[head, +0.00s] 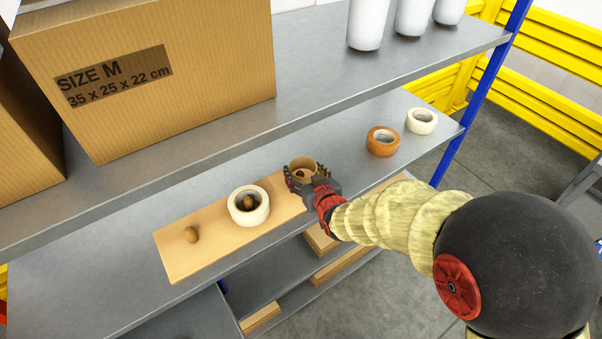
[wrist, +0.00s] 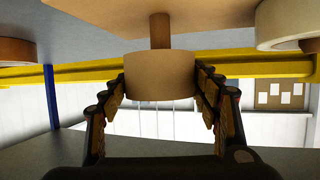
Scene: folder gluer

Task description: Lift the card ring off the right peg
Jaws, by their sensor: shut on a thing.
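The card ring, a tan cardboard band, shows in the head view (head: 303,162) at the right end of the wooden peg board (head: 181,254). My gripper (head: 308,183) is shut on it. In the wrist view, which looks upside down, the fingers (wrist: 160,95) hold the card ring (wrist: 153,78) from both sides. The right peg (wrist: 160,30) shows between the board and the ring, so the ring is raised off the board. A brown peg top shows inside the ring in the head view. I cannot tell whether the ring has cleared it.
A cream tape roll (head: 249,206) sits around the middle peg. The left peg (head: 192,235) is bare. A brown tape roll (head: 382,141) and a white tape roll (head: 421,121) lie on the shelf to the right. An upper shelf (head: 330,75) with a cardboard box (head: 150,60) overhangs behind.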

